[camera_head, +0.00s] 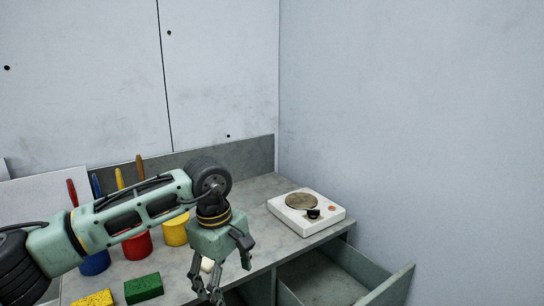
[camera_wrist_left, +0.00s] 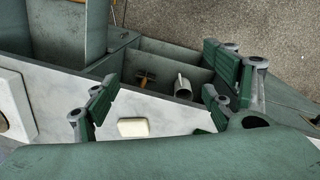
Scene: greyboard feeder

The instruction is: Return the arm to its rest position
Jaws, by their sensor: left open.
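My left arm reaches in from the left over the grey counter (camera_head: 262,245). Its gripper (camera_head: 228,278) points down near the counter's front edge, with the fingers spread apart and nothing between them. In the left wrist view the open fingers (camera_wrist_left: 160,100) frame a small white block (camera_wrist_left: 133,127) lying on the counter. In the head view the block (camera_head: 207,264) shows partly behind the gripper. My right gripper is in neither view.
A white hot plate (camera_head: 324,222) stands at the back right. Red (camera_head: 138,246) and yellow (camera_head: 174,232) pots stand behind my arm. A green sponge (camera_head: 143,288) and yellow sponge (camera_head: 95,298) lie in front. An open drawer (camera_head: 385,290) juts out at the right.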

